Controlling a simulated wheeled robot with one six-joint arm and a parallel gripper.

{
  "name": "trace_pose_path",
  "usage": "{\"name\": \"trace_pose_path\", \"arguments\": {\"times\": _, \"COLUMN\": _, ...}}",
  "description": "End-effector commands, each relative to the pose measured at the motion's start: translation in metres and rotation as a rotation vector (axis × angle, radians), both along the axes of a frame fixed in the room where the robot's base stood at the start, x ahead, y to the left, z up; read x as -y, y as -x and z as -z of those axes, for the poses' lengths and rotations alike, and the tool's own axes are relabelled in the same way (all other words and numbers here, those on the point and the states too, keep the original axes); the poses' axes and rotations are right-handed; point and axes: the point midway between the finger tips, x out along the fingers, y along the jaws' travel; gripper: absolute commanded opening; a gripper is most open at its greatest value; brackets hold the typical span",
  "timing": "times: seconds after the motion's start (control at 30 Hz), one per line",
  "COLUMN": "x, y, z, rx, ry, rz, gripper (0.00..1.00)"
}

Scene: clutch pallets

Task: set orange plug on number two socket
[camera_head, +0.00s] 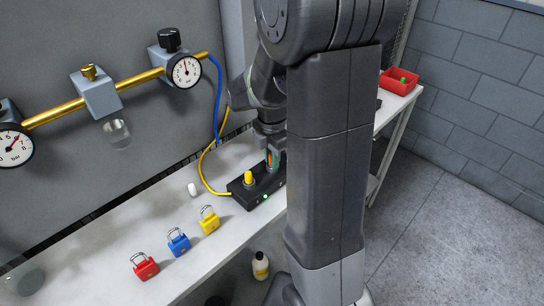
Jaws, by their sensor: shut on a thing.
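A black socket strip (238,189) lies on the white bench, with a yellow plug (248,177) standing upright in its left part. My gripper (271,157) points down over the strip, right of the yellow plug. It is shut on the orange plug (268,159), of which only a small sliver shows between the fingers. I cannot tell whether the orange plug touches the strip. My arm hides the strip's right end, and the socket numbers are too small to read.
Red (145,268), blue (179,243) and yellow (209,221) padlocks stand on the bench front. A white cylinder (192,190) lies near the strip. A yellow cable (204,176) runs to the strip's left end. A red bin (398,82) stands far right. Gauges and a brass pipe (139,78) line the wall.

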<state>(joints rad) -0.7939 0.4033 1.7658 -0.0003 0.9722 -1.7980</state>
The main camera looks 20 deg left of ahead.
Motion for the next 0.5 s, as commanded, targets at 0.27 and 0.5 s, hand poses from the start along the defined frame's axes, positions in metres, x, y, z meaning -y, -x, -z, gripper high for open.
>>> {"name": "trace_pose_path", "arguments": {"times": 0.27, "x": 0.0, "y": 0.0, "z": -0.008, "rx": 0.0, "ry": 0.0, "rz": 0.0, "gripper": 0.0}}
{"name": "trace_pose_path", "arguments": {"times": 0.5, "x": 0.0, "y": 0.0, "z": -0.015, "rx": 0.0, "ry": 0.0, "rz": 0.0, "gripper": 0.0}}
